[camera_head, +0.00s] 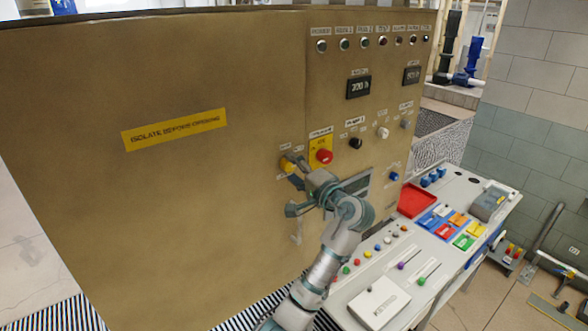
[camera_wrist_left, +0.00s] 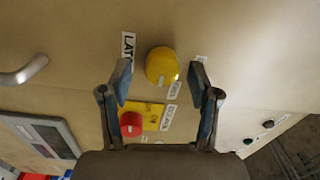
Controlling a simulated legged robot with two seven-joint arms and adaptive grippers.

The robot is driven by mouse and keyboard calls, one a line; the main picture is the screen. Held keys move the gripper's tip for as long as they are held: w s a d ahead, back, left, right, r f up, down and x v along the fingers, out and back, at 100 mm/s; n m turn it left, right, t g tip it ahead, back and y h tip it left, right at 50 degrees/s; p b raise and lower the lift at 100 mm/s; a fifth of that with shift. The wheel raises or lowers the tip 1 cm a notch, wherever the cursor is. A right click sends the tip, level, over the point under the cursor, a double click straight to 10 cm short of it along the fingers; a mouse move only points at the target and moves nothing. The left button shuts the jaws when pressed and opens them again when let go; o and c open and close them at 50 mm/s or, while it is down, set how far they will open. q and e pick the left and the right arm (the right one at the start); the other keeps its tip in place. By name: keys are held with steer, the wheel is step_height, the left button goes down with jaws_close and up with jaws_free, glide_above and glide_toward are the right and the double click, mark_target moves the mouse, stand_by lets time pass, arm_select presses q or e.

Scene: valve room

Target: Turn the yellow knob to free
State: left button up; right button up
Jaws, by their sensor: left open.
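The yellow knob (camera_head: 287,164) sits on the tan cabinet front, left of a red button (camera_head: 324,156) on a yellow plate. In the left wrist view the round yellow knob (camera_wrist_left: 161,67) appears between the two fingertips, with small labels around it, one reading "LAT..." in part. My left gripper (camera_head: 288,187) is open and empty in front of the panel, close to the knob. In the left wrist view the fingers (camera_wrist_left: 160,75) stand either side of the knob; I cannot tell whether they touch it. The knob's pointer direction is unclear. My right gripper is not in view.
The red button (camera_wrist_left: 131,123) lies close to one finger in the wrist view. A metal handle (camera_wrist_left: 24,70) and a grey screen (camera_wrist_left: 40,136) are nearby. A control desk (camera_head: 345,305) with buttons and a red tray (camera_head: 416,201) stands at the right.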

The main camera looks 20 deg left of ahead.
arm_select(q)
steer(key=v, duration=1.1)
steer(key=shift+d+f, duration=0.2)
steer(key=shift+d, duration=0.05)
steer(key=shift+w, duration=0.15)
